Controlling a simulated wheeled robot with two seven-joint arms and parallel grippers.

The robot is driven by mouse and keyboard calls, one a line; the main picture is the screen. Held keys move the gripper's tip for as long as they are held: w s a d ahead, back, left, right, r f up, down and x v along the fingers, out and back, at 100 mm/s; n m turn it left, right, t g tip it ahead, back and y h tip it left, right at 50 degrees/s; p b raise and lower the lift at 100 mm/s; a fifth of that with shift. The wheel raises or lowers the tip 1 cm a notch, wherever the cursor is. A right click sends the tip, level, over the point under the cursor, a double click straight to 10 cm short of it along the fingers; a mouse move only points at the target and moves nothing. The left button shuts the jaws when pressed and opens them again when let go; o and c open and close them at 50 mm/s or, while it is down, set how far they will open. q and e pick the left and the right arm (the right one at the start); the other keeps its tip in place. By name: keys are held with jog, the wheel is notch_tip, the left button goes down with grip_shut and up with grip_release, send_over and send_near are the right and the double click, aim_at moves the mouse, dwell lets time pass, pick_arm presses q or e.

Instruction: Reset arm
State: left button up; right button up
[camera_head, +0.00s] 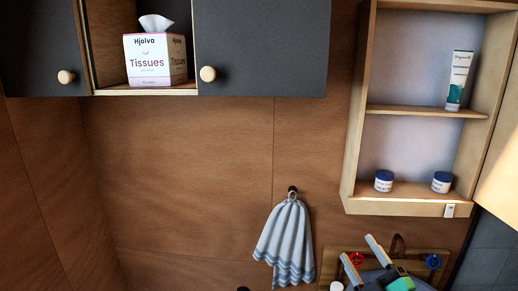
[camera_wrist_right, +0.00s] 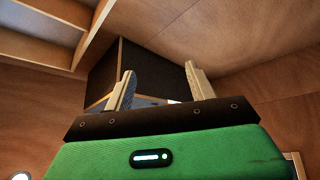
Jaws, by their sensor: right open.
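My right gripper (camera_head: 365,260) shows at the bottom right of the head view, in front of the lower wall. Its two fingers are apart with nothing between them. In the right wrist view the open right gripper (camera_wrist_right: 162,90) points up toward a dark cabinet (camera_wrist_right: 150,68), with a gap between the fingers and the cabinet that I cannot measure. My left gripper is not in view.
A tissue box (camera_head: 155,57) stands in a niche between dark cabinets (camera_head: 262,45). An open shelf (camera_head: 415,112) holds a tube (camera_head: 458,80) and two jars (camera_head: 383,181). A striped towel (camera_head: 287,240) hangs on a hook. Bare wood wall lies between.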

jog(key=s+d+f+m+g+h, duration=0.35)
jog(key=f+m+h, duration=0.2)
jog(key=f, duration=0.35)
jog(key=s+d+f+m+g+h, duration=0.2)
jog(key=s+f+m+g+h, duration=0.2)
jog(key=f+m, duration=0.3)
jog(key=s+a+f+g+y, duration=0.1)
jog(key=s+a+f+g, duration=0.1)
jog(key=s+f+g, duration=0.6)
jog(key=s+a+f+g+y, duration=0.25)
jog(key=s+f, duration=0.45)
jog(key=s, duration=0.5)
notch_tip(320, 180, down, 30)
jog(key=h+b, duration=0.1)
jog(key=s+d+f+g+b, duration=0.1)
jog(key=s+d+f+g, duration=0.1)
jog(key=s+f, duration=1.7)
notch_tip(320, 180, down, 3)
jog(key=shift+s+d+f+b, duration=0.1)
jog(key=shift+s+d+b, duration=0.25)
jog(key=shift+d, duration=0.3)
